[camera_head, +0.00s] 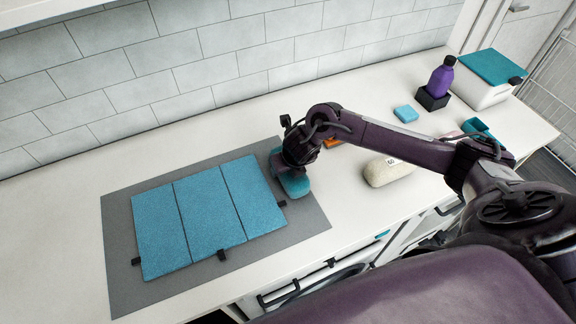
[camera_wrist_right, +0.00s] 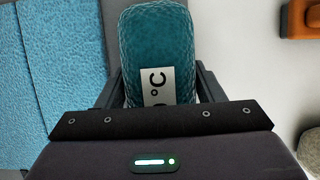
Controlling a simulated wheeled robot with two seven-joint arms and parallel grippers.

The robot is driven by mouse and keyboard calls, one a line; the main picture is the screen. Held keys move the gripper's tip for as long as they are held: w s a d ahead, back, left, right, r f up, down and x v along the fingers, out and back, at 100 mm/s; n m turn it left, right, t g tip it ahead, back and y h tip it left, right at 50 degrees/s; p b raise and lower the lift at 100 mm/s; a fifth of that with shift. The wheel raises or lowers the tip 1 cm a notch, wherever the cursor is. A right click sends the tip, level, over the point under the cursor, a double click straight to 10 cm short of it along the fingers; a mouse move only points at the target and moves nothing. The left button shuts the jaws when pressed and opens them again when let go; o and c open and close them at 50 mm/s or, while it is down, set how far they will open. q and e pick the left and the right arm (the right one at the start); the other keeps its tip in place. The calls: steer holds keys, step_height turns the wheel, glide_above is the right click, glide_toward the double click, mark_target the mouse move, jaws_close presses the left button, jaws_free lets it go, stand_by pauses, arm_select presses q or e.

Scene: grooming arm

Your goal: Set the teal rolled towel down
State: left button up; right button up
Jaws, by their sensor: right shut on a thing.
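The teal rolled towel (camera_wrist_right: 157,45) is held in my right gripper (camera_wrist_right: 158,85), between its two fingers, with a white label showing. In the head view the towel (camera_head: 294,186) is partly hidden under my right gripper (camera_head: 287,172), at the right edge of the grey mat. I cannot tell whether the towel touches the mat. My left gripper is not in view.
A blue folded three-panel towel (camera_head: 205,215) with black tabs lies on the grey mat (camera_head: 122,290). On the white counter are a beige roll (camera_head: 390,171), an orange item (camera_head: 332,143), a blue block (camera_head: 406,114), a purple bottle (camera_head: 440,76) in a black holder and a white box (camera_head: 480,92) with a teal lid.

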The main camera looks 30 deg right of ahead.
steer(key=o, duration=1.1)
steer(key=shift+f, duration=0.1)
steer(key=shift+c, duration=0.2)
